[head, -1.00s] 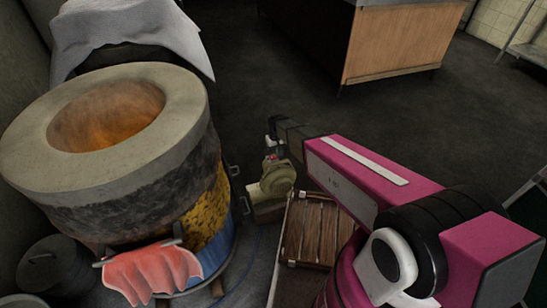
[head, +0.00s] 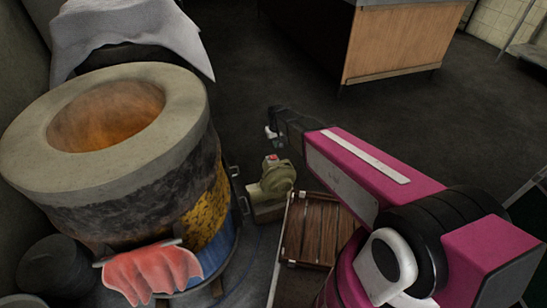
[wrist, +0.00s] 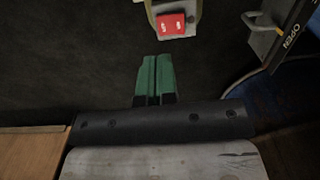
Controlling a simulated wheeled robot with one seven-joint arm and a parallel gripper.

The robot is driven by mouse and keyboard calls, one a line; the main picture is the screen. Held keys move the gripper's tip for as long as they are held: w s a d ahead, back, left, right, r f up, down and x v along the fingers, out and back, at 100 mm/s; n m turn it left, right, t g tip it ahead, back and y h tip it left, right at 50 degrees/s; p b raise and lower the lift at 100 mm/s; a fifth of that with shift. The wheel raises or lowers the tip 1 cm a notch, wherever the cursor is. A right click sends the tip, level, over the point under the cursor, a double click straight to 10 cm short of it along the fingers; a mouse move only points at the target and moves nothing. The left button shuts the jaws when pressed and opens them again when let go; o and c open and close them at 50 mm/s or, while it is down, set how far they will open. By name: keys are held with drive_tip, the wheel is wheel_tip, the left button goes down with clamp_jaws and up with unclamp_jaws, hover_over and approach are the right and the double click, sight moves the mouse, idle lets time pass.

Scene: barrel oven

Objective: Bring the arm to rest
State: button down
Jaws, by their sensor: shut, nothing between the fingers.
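My gripper (wrist: 153,78) shows in the wrist view with its two green fingers pressed together and nothing between them. In the head view my gripper (head: 270,132) is small, at the far end of my magenta arm, above the dark floor and to the right of the barrel oven (head: 180,95). My arm reaches from the lower right toward the middle of the picture. The fingertips are apart from everything around them. The oven's round mouth is open and glows orange inside.
A blower with a red switch (head: 273,178) stands beside the oven; its red switch (wrist: 172,25) also shows in the wrist view. A wooden slatted crate (head: 318,228) lies below my arm. A red cloth (head: 150,272) hangs at the oven's front. A counter (head: 400,45) stands behind open floor.

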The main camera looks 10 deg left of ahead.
drive_tip(key=shift+d, duration=0.1)
drive_tip(key=s+d+r+m, duration=0.2)
drive_tip(key=d+r, duration=0.3)
drive_tip(key=d, duration=0.7)
drive_tip(key=s+d+r+m, duration=0.2)
drive_tip(key=s+d+r, duration=0.2)
drive_tip(key=d, duration=0.8)
drive_tip(key=s+d+r+m, duration=0.2)
drive_tip(key=s+d+r, duration=0.3)
drive_tip(key=d, duration=0.7)
drive_tip(key=shift+r, duration=0.3)
